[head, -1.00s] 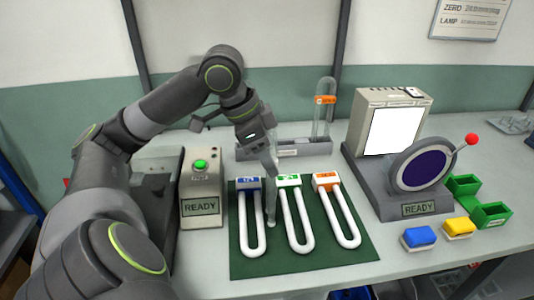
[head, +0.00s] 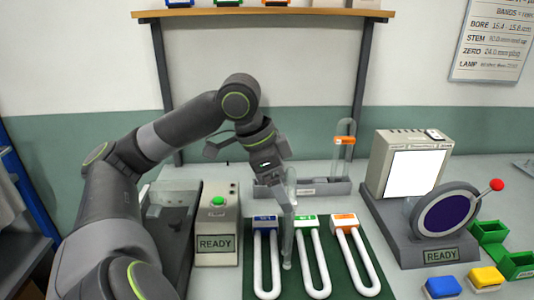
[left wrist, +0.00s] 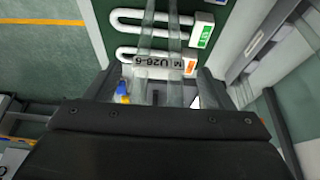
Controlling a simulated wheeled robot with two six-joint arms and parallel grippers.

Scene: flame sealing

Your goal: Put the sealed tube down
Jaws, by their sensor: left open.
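A clear tube (head: 288,240) hangs or stands nearly upright below my left gripper (head: 284,178), its rounded lower end between the blue-tagged and green-tagged white loops. I cannot tell whether it touches the mat. In the left wrist view, clear glass (left wrist: 160,35) with a label reading M U26-6 lies between the fingers of my left gripper, which is open around it. Finger contact is hard to see. A second clear tube (head: 343,138) with an orange band stands in the grey rack (head: 326,187) behind. My right gripper is not in view.
The green mat (head: 378,240) carries white loops with blue, green and orange tags. A READY box (head: 217,222) stands left. A lit-screen unit with a round dial (head: 447,214) stands right. Blue (head: 442,287) and yellow blocks and green bins sit front right.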

